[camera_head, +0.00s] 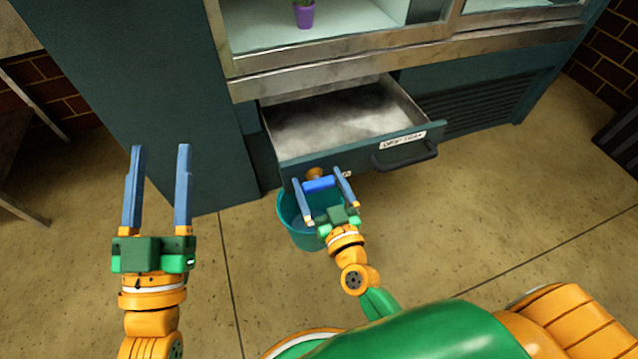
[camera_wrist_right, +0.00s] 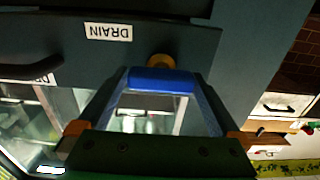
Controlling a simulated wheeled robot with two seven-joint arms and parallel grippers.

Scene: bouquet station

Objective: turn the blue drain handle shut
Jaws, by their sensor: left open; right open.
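The blue drain handle (camera_head: 319,184) sits on a brass valve (camera_head: 315,172) at the front of the open drawer. My right gripper (camera_head: 317,175) is open, with one finger on each side of the handle. In the right wrist view the handle (camera_wrist_right: 161,80) lies crosswise between the two fingers, in front of the brass fitting (camera_wrist_right: 161,61); I cannot tell whether the fingers touch its ends. My left gripper (camera_head: 161,147) is open and empty, off to the left, away from the handle.
A teal bucket (camera_head: 287,206) stands on the floor below the valve, partly behind my right gripper. The open drawer (camera_head: 285,151) has a black pull handle (camera_head: 405,159) to the right. A purple pot (camera_head: 304,16) stands in the cabinet above. Floor to the right is clear.

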